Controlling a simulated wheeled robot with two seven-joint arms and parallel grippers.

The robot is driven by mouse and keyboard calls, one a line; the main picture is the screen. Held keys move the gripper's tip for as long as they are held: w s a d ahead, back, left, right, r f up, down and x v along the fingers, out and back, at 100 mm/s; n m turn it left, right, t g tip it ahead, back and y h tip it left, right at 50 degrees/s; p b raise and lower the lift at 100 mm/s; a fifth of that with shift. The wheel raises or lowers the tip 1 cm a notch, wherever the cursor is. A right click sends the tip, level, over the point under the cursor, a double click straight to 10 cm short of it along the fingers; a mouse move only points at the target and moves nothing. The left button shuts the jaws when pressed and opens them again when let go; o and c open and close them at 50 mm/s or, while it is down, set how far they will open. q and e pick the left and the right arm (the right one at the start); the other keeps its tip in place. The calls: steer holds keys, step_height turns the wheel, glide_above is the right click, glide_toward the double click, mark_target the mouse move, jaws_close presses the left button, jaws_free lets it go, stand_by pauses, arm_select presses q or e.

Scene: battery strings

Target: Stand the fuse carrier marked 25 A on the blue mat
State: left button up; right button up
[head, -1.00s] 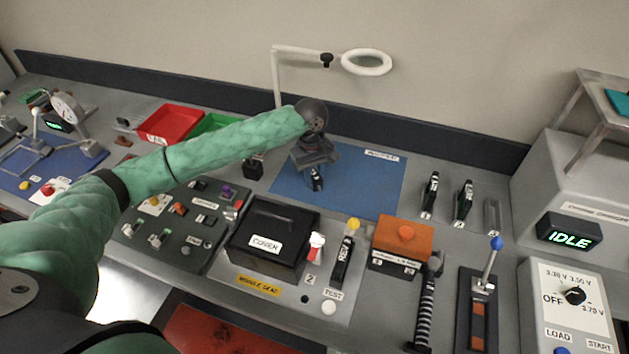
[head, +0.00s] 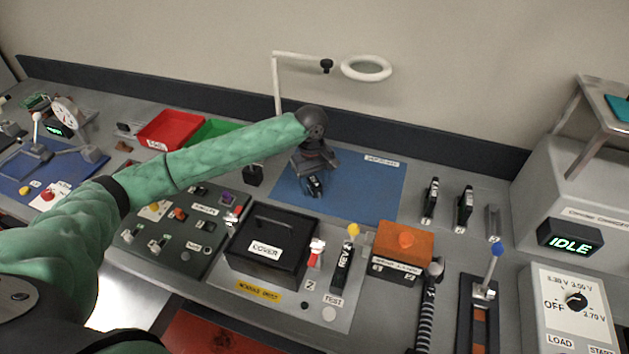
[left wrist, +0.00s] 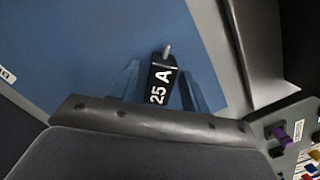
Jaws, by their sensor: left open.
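The fuse carrier marked 25 A (left wrist: 158,85) is a black block with a white label and a small metal pin at its end. In the left wrist view it lies between the two spread fingers of my left gripper (left wrist: 160,90), with the blue mat (left wrist: 75,45) around it. In the head view my left gripper (head: 314,186) is low over the left part of the blue mat (head: 365,180). It is open and mostly hides the carrier there. The carrier seems to rest on the mat, but its base is hidden and I cannot tell exactly how it stands. My right gripper is not in view.
Two dark carriers (head: 430,200) (head: 464,208) stand right of the mat beside a grey holder (head: 492,222). A black cover box (head: 270,245) is in front. Red (head: 170,130) and green (head: 212,130) bins are behind my arm. A ring magnifier (head: 366,68) hangs behind. The mat's right side is clear.

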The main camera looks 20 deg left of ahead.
mark_target(313, 178)
arm_select(q)
steer(key=shift+r, duration=0.2)
step_height(313, 178, up, 12)
steer(key=w+a+b, duration=0.1)
steer(key=b, duration=0.2)
steer(key=shift+b, duration=0.35)
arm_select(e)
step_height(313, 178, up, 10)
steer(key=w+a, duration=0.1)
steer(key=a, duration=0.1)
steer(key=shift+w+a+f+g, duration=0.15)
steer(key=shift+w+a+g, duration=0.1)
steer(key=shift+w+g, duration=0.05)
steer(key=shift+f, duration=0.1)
